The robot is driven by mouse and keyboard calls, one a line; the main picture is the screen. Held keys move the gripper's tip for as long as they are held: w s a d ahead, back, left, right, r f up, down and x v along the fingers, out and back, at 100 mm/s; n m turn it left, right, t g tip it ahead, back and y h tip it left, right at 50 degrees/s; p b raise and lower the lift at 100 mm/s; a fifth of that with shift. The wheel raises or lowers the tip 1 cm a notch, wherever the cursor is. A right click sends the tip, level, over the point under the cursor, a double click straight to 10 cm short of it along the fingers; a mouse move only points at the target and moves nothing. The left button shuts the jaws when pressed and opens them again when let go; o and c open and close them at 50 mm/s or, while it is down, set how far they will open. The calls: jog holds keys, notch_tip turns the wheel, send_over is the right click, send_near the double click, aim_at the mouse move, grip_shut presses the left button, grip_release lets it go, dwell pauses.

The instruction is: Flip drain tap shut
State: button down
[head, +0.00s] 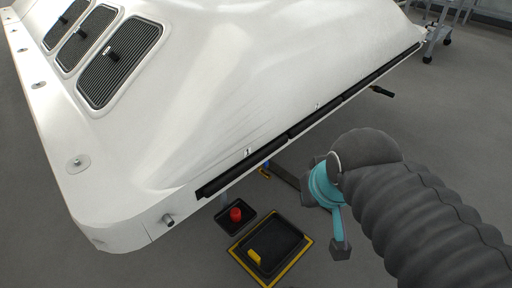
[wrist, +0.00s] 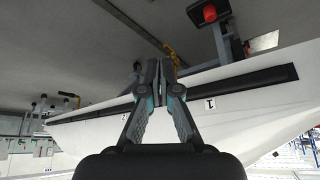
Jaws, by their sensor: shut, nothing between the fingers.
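The small yellow piece beside a blue part, just under the black strip, looks like the drain tap (head: 265,173), though it is too small to tell for sure. In the wrist view a yellow piece (wrist: 173,58) shows just beyond and right of my fingertips, partly hidden by them. I cannot tell whether its lever is open or shut. I see no clear contact.
A large white body (head: 200,100) with a black strip (head: 310,122) along its lower edge fills the left. Below are a red knob (head: 236,214) on a black tray and a yellow-edged black tray (head: 290,238). A dark handle (head: 382,90) sticks out right. Grey floor is open around.

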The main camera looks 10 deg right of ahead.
jog(key=shift+d, duration=0.1)
jog(key=w+d+f+m+g+y+b, duration=0.1)
jog(key=w+f+g+y+b, duration=0.25)
jog(key=w, duration=0.45)
jog(key=w+d+f+m+g+y+b, duration=0.15)
jog(key=w+f+y, duration=0.3)
jog(key=w, duration=0.45)
jog(key=w+d+f+n+t+y+b, duration=0.2)
jog(key=w+d+f+y, duration=0.3)
jog(key=w+d+y, duration=0.3)
jog(key=w+d+b, duration=0.1)
jog(key=w+d, duration=0.2)
jog(key=w, duration=0.2)
jog(key=shift+w+f, duration=0.15)
jog(key=shift+w, duration=0.1)
